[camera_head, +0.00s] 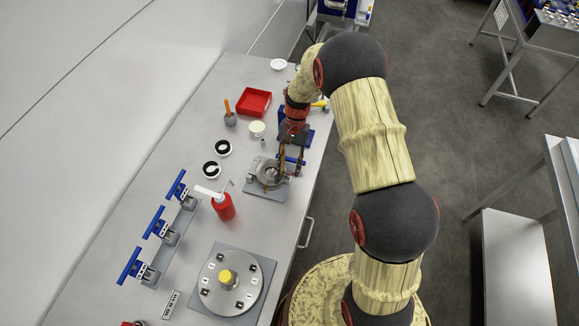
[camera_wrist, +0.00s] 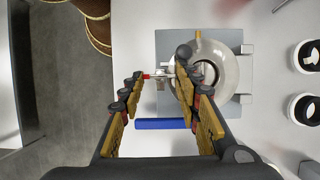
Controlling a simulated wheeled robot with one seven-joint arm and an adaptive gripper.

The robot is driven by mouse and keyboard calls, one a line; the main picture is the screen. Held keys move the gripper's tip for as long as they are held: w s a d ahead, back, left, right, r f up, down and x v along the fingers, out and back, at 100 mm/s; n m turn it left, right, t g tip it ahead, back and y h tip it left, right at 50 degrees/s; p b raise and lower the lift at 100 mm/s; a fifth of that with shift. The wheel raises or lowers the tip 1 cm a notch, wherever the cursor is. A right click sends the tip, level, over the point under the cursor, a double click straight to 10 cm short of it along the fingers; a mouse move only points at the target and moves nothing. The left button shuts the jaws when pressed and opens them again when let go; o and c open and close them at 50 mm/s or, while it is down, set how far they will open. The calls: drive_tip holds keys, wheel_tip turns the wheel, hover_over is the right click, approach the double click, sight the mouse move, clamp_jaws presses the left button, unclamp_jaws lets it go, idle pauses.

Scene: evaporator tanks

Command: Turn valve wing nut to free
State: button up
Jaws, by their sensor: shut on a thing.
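The valve (camera_head: 268,173) is a pale round metal ring on a grey square plate on the bench. The ring also shows in the wrist view (camera_wrist: 222,66), right of my fingertips. My gripper (camera_head: 290,172) reaches down at the valve's right side. In the wrist view my gripper (camera_wrist: 160,72) has its fingers on either side of the small wing nut (camera_wrist: 160,76), a metal part with a red end, and is shut on it. The right finger partly covers the nut and the ring's edge. A blue bar (camera_wrist: 161,124) lies between the fingers, nearer the palm.
Several blue-handled valves (camera_head: 160,227) line the left. A round plate with a yellow knob (camera_head: 228,277) is in front. The bench edge is close on the right.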

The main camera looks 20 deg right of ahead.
drive_tip(key=o, duration=1.2)
drive_tip(key=shift+c, duration=0.2)
